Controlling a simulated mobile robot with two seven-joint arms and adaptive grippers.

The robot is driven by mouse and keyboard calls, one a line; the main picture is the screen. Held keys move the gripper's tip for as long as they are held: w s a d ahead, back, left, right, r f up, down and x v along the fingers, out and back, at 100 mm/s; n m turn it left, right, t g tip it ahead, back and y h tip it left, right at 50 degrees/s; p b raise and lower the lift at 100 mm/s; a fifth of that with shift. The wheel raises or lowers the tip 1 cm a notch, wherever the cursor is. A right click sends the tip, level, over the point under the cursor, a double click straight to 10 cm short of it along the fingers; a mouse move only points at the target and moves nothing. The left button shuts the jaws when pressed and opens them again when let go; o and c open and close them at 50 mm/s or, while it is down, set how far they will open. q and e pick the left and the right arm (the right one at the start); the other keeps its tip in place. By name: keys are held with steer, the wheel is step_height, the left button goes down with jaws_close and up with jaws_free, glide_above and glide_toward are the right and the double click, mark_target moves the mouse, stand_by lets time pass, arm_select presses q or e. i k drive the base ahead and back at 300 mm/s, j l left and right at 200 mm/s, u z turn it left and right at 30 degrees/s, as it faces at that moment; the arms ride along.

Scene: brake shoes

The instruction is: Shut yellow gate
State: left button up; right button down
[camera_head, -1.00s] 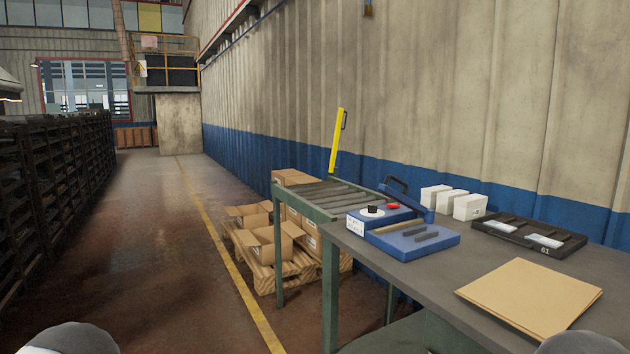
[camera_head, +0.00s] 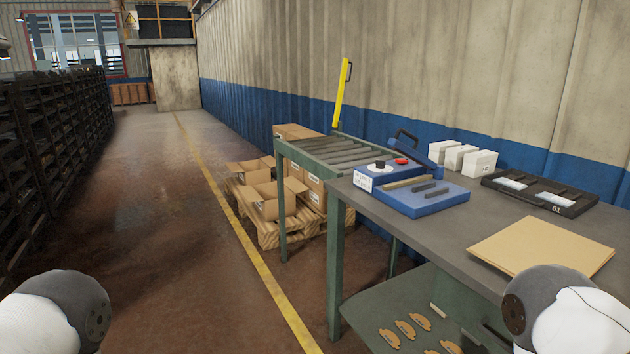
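The yellow gate (camera_head: 342,93) is a narrow yellow bar with a dark handle on its right side. It stands raised, nearly upright and leaning slightly right, at the far end of the green roller conveyor (camera_head: 279,150). Its lower end is by the conveyor's far right corner. Parts of my arms show at the bottom left and bottom right of the head view, well short of the gate. Neither gripper is in view.
A grey table (camera_head: 440,231) holds a blue device (camera_head: 432,203), white boxes (camera_head: 478,164), a black tray (camera_head: 590,201) and a brown folder (camera_head: 543,284). A lower shelf (camera_head: 378,309) holds several brake shoes. Cartons (camera_head: 265,208) on a pallet stand beside the conveyor.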

mark_target(343, 80)
steer(key=i+j+u, duration=0.4)
steer(key=i, duration=0.55)
steer(key=i+j+u, duration=0.1)
steer(key=i+u, duration=0.35)
steer(key=i, duration=0.55)
